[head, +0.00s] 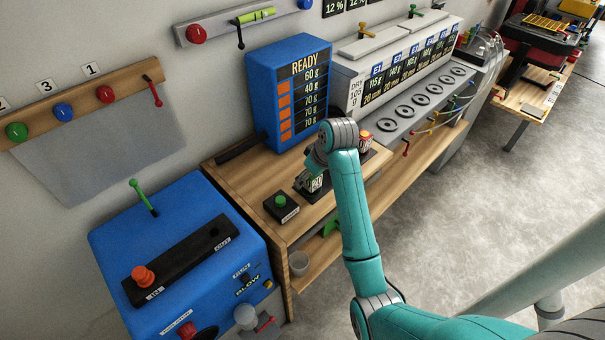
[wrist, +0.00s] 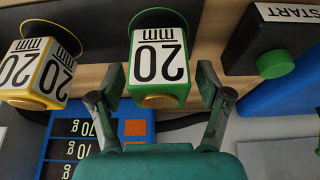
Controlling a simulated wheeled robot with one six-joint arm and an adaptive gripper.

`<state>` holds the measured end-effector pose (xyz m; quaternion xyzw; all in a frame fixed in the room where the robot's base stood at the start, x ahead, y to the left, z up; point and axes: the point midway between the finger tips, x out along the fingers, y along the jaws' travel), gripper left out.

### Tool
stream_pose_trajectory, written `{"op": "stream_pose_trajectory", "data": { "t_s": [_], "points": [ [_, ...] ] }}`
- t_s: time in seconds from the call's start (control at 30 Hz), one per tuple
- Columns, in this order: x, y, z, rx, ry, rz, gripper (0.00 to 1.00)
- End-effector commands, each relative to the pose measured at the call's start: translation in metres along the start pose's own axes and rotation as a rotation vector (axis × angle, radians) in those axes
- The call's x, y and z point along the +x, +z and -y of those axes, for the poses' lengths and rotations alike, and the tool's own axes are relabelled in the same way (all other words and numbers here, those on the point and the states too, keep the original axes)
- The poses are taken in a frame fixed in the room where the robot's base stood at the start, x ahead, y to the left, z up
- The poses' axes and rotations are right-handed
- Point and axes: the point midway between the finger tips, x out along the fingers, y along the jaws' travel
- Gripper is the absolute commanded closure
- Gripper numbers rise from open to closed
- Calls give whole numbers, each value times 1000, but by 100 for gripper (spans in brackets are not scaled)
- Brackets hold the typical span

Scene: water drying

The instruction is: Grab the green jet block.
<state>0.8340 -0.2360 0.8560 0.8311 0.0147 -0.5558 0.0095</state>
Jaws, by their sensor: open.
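The green jet block (wrist: 160,62) shows in the wrist view as a green-edged cube with a white "20 mm" label and a round yellowish spot on its lower face. My gripper (wrist: 161,88) is open, with one finger on each side of the block's near part. I cannot tell whether either finger touches it. In the head view my gripper (head: 315,163) is over the wooden bench, and the block (head: 314,184) is partly hidden beneath it.
A yellow "20 mm" block (wrist: 38,72) stands left of the green one in the wrist view. A black START box (wrist: 272,32) with a green button is to the right. The blue READY display (head: 262,80) stands behind on the bench, and a blue dryer box (head: 185,290) is at front left.

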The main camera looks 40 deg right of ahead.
Motion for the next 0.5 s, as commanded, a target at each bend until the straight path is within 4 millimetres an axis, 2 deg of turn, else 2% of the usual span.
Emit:
{"op": "stream_pose_trajectory", "data": {
  "t_s": [0.27, 0.3, 0.5],
  "points": [
    [3, 4, 0, 1, 1, -1, 23],
    [3, 4, -1, 1, 1, -1, 25],
    [3, 4, 0, 1, 1, 0, 75]
  ]
}}
